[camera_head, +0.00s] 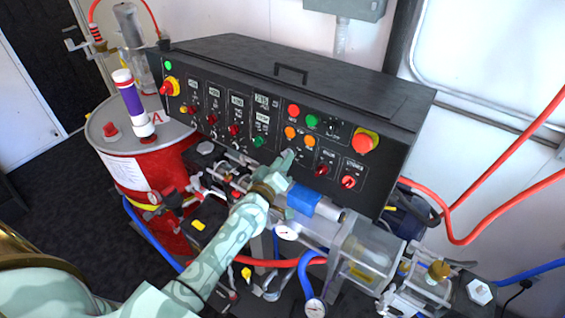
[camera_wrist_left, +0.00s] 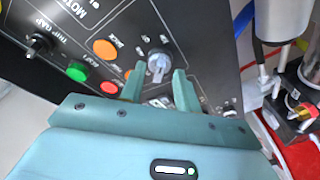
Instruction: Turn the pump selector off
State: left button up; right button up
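A grey selector knob (camera_wrist_left: 158,65) stands on the black control panel (camera_head: 225,85), next to an orange button in the left wrist view. Its label is too small for me to read, so I cannot confirm that it is the pump selector. My left gripper (camera_head: 287,158) reaches up to the lower middle of the panel. In the left wrist view its two fingers (camera_wrist_left: 160,78) are apart, one on each side of the knob, with gaps visible. In the head view the gripper hides this knob. My right gripper is in neither view.
Around the knob are orange buttons (camera_head: 290,132), a green button (camera_wrist_left: 78,71) and a red-and-yellow switch (camera_head: 366,141). Below the panel are gauges (camera_head: 287,232), hoses and pipes. A red drum (camera_head: 155,178) stands at the left.

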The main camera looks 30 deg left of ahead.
pick_arm(q)
jog(key=shift+w, duration=0.25)
jog(key=shift+c, duration=0.3)
grip_shut()
